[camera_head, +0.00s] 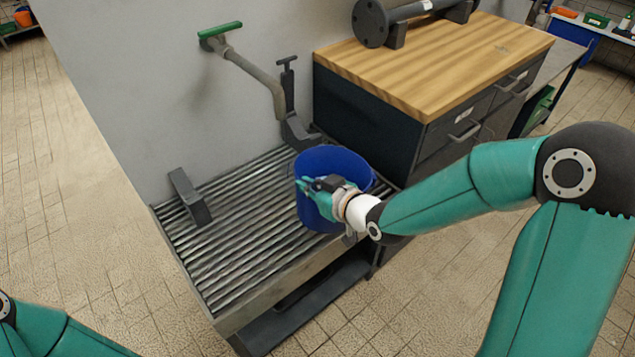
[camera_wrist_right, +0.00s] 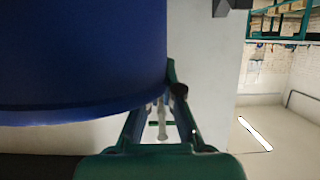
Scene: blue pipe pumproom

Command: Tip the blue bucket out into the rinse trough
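The blue bucket (camera_head: 335,163) is roughly upright over the right part of the rinse trough (camera_head: 235,325), which has a slatted metal top. The bucket's open mouth faces up, and its contents cannot be made out. In the right wrist view the bucket (camera_wrist_right: 80,55) fills the upper left, with pale wall under its lower edge, so it seems raised. My right gripper (camera_head: 309,195) is at the bucket's near side. In the wrist view, its fingers (camera_wrist_right: 165,95) are beside the bucket, which partly covers one. Whether they grip it is unclear. My left gripper is out of view.
A green-handled pipe (camera_head: 245,65) and a dark bracket (camera_head: 292,115) stand behind the trough. A wood-topped cabinet (camera_head: 440,65) with a dark flanged pipe (camera_head: 400,15) is close on the right. The trough's left part is clear apart from a grey block (camera_head: 190,197).

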